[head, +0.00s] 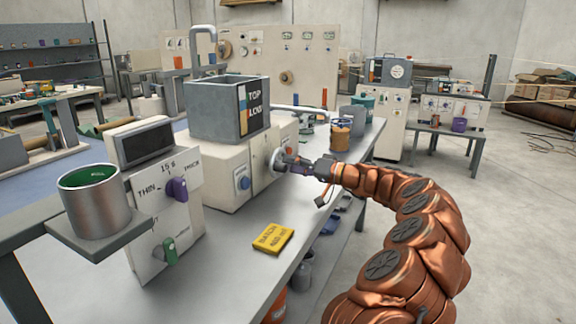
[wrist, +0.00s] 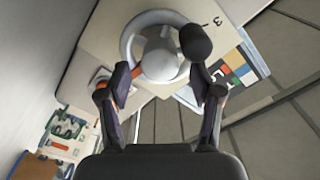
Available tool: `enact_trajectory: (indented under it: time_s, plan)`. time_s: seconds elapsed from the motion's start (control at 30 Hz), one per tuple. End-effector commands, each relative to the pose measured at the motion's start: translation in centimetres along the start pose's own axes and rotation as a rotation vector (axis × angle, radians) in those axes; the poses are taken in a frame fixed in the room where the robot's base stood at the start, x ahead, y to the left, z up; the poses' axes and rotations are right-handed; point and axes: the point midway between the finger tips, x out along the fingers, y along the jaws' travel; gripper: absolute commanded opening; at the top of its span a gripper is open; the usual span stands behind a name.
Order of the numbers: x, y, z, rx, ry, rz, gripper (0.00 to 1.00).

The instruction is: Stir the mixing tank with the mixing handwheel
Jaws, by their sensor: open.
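The mixing handwheel (wrist: 132,30) is a pale ring with a rounded grey hub and a dark knob (wrist: 195,42) at its right in the wrist view. In the head view the handwheel (head: 275,161) is on the side of a cream cabinet, partly hidden by my gripper (head: 287,164). In the wrist view my gripper (wrist: 160,80) is open, its fingers on either side of the hub's near end. The knob is just beyond the right fingertip; I cannot tell whether they touch. A grey open-topped tank (head: 212,112) stands on the cabinet; its contents are hidden.
A silver can (head: 95,208) with green contents sits on a shelf by a cream dial panel (head: 150,235). A yellow block (head: 273,238) lies on the grey bench. Jars (head: 341,136) stand farther along it. Open floor lies right of the bench.

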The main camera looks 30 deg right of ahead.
Motion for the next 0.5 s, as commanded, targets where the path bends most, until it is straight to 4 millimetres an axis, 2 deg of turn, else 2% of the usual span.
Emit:
enact_trajectory:
  time_s: [0.2, 0.5]
  plan:
    - [1.7, -0.1, 0.1, 0.0, -0.003, -0.001, 0.65]
    - [1.9, -0.1, 0.1, 0.0, -0.002, 0.0, 0.64]
